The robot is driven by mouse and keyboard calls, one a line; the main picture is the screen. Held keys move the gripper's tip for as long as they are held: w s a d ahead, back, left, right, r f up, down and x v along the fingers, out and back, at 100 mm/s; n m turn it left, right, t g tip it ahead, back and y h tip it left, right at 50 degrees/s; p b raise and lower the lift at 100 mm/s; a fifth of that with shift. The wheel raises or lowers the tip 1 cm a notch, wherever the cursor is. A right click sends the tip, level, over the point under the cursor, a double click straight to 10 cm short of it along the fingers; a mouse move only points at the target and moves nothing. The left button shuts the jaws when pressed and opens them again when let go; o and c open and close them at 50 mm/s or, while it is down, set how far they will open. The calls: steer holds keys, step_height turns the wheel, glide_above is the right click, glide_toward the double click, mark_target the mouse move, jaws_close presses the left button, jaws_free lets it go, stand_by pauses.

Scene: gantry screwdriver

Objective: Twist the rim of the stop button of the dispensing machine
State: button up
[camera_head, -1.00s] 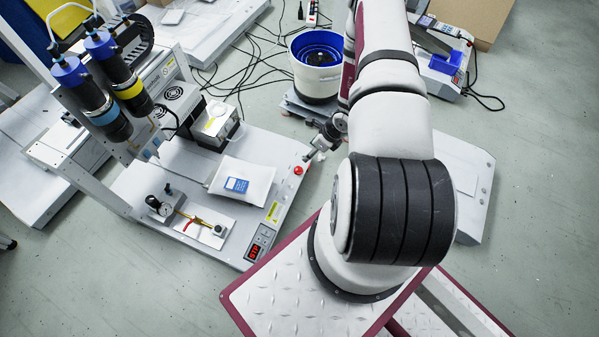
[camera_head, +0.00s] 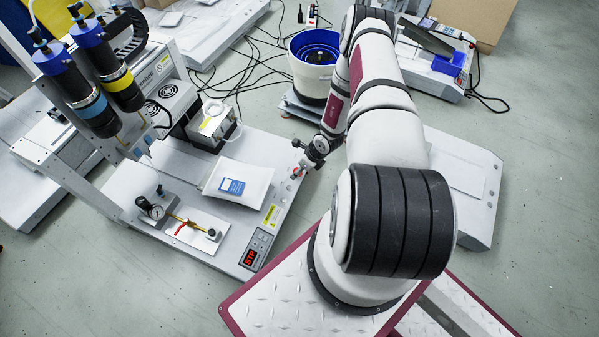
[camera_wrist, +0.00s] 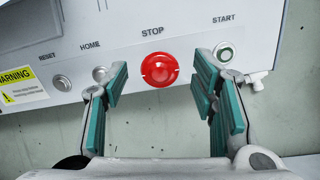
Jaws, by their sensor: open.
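The stop button is a round red knob (camera_wrist: 160,69) on the light grey front of the dispensing machine, under the word STOP in the wrist view. My gripper (camera_wrist: 158,92) is open, with one teal-padded finger to the left and one to the right of the button. Both fingers look apart from it, and nothing is between them but the button's view. In the head view the dispensing machine (camera_head: 252,155) stands left of my arm, and my gripper (camera_head: 305,166) is at its right edge, over the button's place. The button is mostly hidden there.
HOME (camera_wrist: 100,74) and RESET (camera_wrist: 62,82) buttons lie to the left. A white pouch (camera_head: 251,177) lies on the machine's base. A blue-rimmed bowl feeder (camera_head: 315,75) stands behind.

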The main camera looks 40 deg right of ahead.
steer(key=shift+w+f, duration=0.15)
steer(key=shift+f, duration=0.2)
steer(key=shift+c, duration=0.6)
steer(key=c, duration=1.1)
steer(key=shift+o, duration=0.2)
